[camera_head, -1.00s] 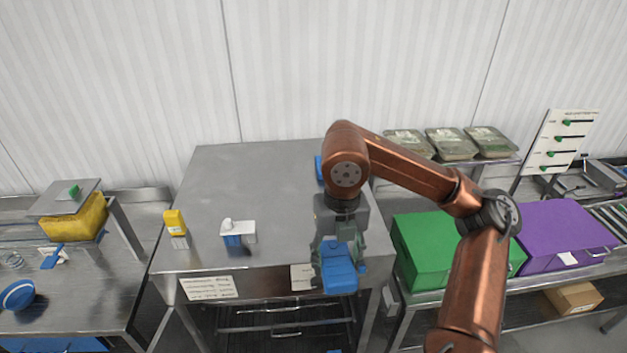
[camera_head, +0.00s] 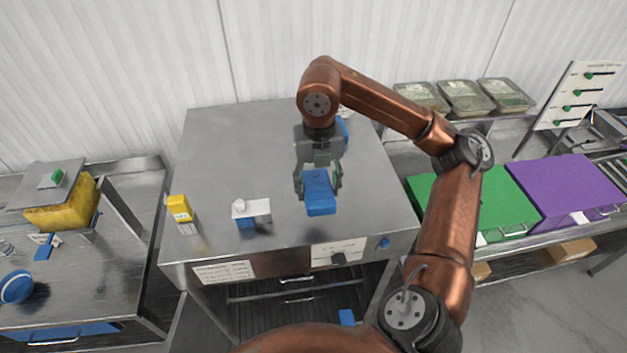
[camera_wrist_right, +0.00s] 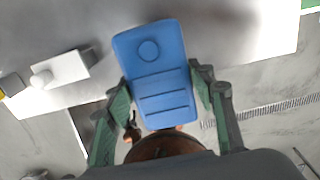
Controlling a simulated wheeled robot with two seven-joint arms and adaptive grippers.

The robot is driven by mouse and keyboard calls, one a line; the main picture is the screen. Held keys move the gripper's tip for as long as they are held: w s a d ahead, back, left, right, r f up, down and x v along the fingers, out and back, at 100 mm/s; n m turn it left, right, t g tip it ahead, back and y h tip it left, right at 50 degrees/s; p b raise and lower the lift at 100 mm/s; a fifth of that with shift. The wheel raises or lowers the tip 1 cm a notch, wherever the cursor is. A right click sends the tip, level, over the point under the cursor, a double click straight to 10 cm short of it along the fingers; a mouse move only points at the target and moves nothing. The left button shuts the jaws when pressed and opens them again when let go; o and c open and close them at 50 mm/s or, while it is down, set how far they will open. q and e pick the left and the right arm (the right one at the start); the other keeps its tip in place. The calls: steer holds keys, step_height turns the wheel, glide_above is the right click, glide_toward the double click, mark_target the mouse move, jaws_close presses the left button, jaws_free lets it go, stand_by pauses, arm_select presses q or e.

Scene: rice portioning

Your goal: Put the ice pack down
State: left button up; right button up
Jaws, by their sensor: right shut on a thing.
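The ice pack (camera_head: 320,193) is a blue slab. My right gripper (camera_head: 318,181) is shut on it and holds it above the front part of the steel counter (camera_head: 280,150). In the right wrist view the ice pack (camera_wrist_right: 155,70) sits between the two green-grey fingers of the right gripper (camera_wrist_right: 165,92), with its ridged end toward the palm. I cannot tell the gap between the pack and the counter top. My left gripper is not in view.
Another blue object (camera_head: 342,130) lies behind the gripper. Green (camera_head: 475,200) and purple (camera_head: 568,190) boxes stand right. The counter's middle is clear.

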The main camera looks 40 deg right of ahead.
steer(key=w+d+f, duration=0.1)
steer(key=w+f, duration=0.1)
steer(key=w+d+f+p, duration=0.1)
steer(key=w+f, duration=0.1)
steer(key=w+d+f+p, duration=0.1)
steer(key=w+f, duration=0.1)
steer(key=w, duration=0.1)
steer(key=shift+d+f, duration=0.3)
steer(key=shift+f, duration=0.1)
step_height(320, 180, down, 3)
steer(key=shift+r+p, duration=0.1)
steer(key=shift+p, duration=0.95)
steer(key=shift+w+d+f, duration=0.1)
steer(key=shift+w+f, duration=0.05)
steer(key=shift+f, duration=0.25)
steer(key=shift+f, duration=0.15)
steer(key=o, duration=1.4)
steer(key=shift+o, duration=0.2)
